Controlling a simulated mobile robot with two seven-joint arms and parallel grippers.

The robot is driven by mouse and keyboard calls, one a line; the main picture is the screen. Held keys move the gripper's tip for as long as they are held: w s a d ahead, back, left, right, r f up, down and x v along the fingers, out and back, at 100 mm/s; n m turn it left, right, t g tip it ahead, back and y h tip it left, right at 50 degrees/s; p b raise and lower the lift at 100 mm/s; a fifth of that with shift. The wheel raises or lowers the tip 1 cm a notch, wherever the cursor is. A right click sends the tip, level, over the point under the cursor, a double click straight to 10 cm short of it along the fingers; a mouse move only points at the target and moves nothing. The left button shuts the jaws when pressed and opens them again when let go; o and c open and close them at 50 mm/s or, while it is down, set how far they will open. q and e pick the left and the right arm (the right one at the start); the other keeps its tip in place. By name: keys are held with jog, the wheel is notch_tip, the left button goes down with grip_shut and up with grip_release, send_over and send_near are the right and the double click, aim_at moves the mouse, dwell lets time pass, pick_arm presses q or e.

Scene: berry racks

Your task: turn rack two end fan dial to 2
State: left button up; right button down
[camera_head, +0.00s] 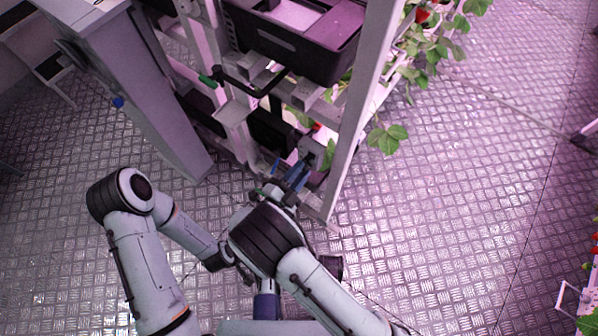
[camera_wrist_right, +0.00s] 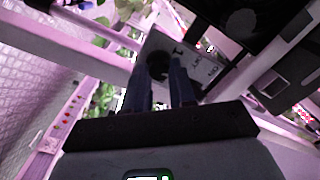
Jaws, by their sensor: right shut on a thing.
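The end fan dial is a round black knob (camera_wrist_right: 157,66) on a light grey plate (camera_wrist_right: 204,68) with small dark markings in the right wrist view. The markings are too blurred and slanted to read, so I cannot tell the dial's setting. My right gripper (camera_wrist_right: 164,72) has its two dark fingers at the knob, one on each side, shut on it. In the head view, my right gripper (camera_head: 297,174) is low at the rack's end, beside the white upright, and the knob is hidden there. My left arm is folded at the lower left; its gripper is hidden behind my right arm.
The rack's white upright (camera_head: 362,105) stands just right of my right gripper. A black crate (camera_head: 300,40) and a black bar handle with a green end (camera_head: 209,80) are above it. A grey cabinet (camera_head: 135,90) stands left. The metal floor (camera_head: 450,180) at right is clear.

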pick_arm(q)
jog(key=shift+w+a+f, duration=0.15)
jog(key=shift+w+f, duration=0.05)
jog(key=shift+w, duration=0.1)
pick_arm(e)
jog(key=shift+d+m, duration=0.1)
jog(key=shift+m, duration=1)
jog(key=c, duration=0.9)
grip_release()
